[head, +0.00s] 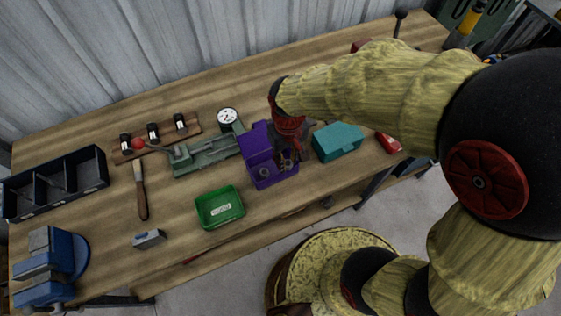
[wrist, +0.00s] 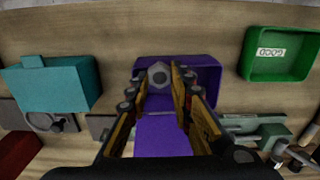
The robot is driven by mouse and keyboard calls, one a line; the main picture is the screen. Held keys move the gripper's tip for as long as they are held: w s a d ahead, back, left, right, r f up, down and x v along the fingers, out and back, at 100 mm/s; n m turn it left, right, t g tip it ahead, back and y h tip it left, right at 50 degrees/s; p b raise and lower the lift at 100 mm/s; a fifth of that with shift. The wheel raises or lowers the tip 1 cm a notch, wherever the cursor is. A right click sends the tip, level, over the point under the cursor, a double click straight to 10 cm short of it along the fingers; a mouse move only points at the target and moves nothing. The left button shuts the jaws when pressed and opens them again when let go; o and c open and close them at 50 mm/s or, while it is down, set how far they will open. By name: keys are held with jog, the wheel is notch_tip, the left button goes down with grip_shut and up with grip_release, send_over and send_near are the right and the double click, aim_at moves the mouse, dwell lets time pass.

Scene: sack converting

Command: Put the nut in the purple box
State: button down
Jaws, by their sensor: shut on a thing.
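The purple box (head: 271,183) stands open on the workbench, its lid (head: 255,139) raised on the far side. In the wrist view the box (wrist: 207,76) lies beyond my fingertips, and its lid (wrist: 160,138) shows between the fingers. My gripper (head: 287,162) points down over the box. In the wrist view my gripper (wrist: 158,78) is shut on the grey hexagonal nut (wrist: 158,73), held at the fingertips over the box opening. The exact height of the nut above the box floor is hard to tell.
A green tray (head: 220,222) with a label stands left of the box, and a teal box (head: 338,141) stands close on its right. A grey-green fixture (head: 205,154) and a dial gauge (head: 227,116) are behind left. A blue vise (head: 50,268) is at far left.

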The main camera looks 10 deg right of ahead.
jog(key=w+f, duration=0.1)
jog(key=f, duration=0.1)
jog(key=w+f+b, duration=0.1)
jog(key=w+a+f, duration=0.1)
jog(key=w+f, duration=0.1)
jog(key=shift+w+a+f, duration=0.1)
jog(key=shift+f, duration=0.25)
jog(key=shift+w+f+b, duration=0.1)
jog(key=shift+f+b, duration=0.5)
jog(key=shift+f, duration=0.95)
jog(key=shift+f, duration=0.1)
jog(key=c, duration=2)
grip_release()
jog(key=shift+f, duration=0.1)
jog(key=shift+c, duration=0.2)
jog(key=shift+o, duration=1)
notch_tip(320, 180, up, 13)
jog(key=p, duration=0.3)
jog(key=shift+f, duration=0.2)
